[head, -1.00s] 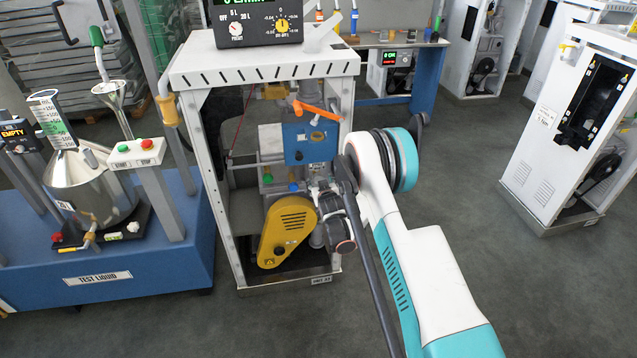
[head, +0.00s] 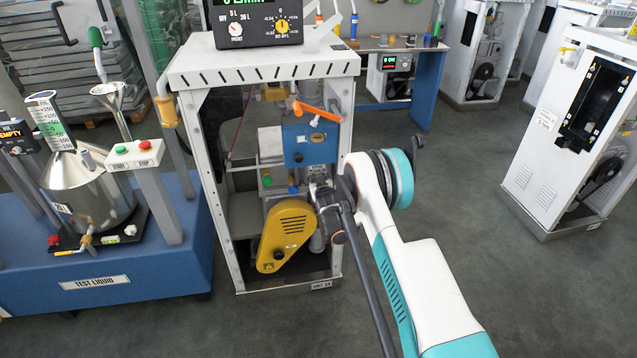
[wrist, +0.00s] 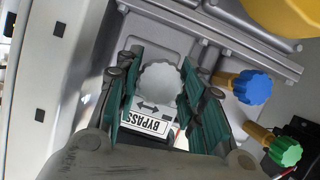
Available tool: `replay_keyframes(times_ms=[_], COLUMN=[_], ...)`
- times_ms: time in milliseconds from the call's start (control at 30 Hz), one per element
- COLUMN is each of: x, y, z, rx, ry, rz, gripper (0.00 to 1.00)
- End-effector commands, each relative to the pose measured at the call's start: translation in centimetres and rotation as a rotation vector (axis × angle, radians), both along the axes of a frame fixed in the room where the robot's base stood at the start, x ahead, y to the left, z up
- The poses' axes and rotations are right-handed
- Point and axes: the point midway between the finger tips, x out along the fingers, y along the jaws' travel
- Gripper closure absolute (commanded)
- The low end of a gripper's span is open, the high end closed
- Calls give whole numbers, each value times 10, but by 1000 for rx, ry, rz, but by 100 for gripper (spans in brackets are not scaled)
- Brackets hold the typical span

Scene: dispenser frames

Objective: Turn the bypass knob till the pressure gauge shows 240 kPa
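The bypass knob (wrist: 160,82), pale grey with a scalloped rim, shows in the wrist view above an upside-down BYPASS label (wrist: 148,121) with a double arrow. My gripper (wrist: 161,60) has its two teal-padded fingers spread on either side of the knob. Narrow gaps seem to remain, but I cannot tell whether a pad touches. In the head view my gripper (head: 322,192) is at the front of the open white dispenser frame (head: 222,215), and the knob is hidden there. I cannot make out a pressure gauge or its reading.
A blue knob (wrist: 252,87) and a green knob (wrist: 284,151) stand close to the right finger in the wrist view. In the head view a yellow belt cover (head: 284,236) sits low in the frame and an orange lever (head: 318,111) higher up.

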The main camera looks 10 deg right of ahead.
Motion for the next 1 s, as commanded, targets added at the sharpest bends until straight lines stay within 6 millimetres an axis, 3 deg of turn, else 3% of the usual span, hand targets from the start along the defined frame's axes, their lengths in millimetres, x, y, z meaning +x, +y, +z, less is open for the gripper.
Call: replay_keyframes(times_ms=[467,1000], x=[0,0], y=[-1,-2], z=[0,0], rx=[74,528], ry=[0,0], rz=[-1,-1], gripper=[88,88])
